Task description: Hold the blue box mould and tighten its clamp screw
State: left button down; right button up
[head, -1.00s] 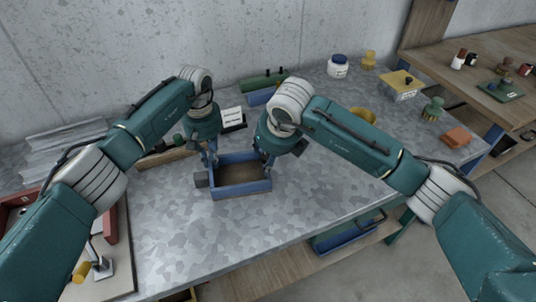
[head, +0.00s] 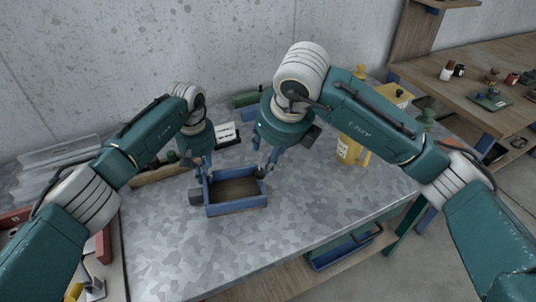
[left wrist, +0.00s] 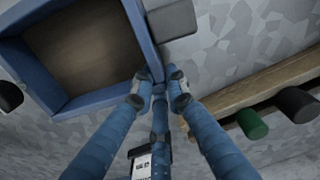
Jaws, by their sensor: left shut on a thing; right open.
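The blue box mould (head: 238,209) sits on the grey metal-topped table, its open top showing a brown inside. It also shows in the left wrist view (left wrist: 98,98). My left gripper (head: 207,170) is shut on the mould's left wall near the back corner; its fingertips (left wrist: 160,88) meet that wall in the left wrist view. A dark block (head: 195,197) sticks out from the mould's left side. My right gripper (head: 267,170) is open above the right back corner, close to a small dark part there. I cannot tell whether that part is the clamp screw.
A wooden strip (head: 158,174) with knobs lies behind on the left, and a white card (head: 226,133) stands behind the mould. The table front is clear.

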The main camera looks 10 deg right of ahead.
dwell(0.4)
pick_arm(q)
jog(key=c, duration=1.7)
grip_release()
jog(key=shift+o, duration=0.2)
notch_tip(320, 180, up, 12)
jog(key=shift+r, duration=0.1)
notch_tip(320, 180, up, 7)
jog(key=p, duration=0.4)
jog(key=shift+p, duration=0.35)
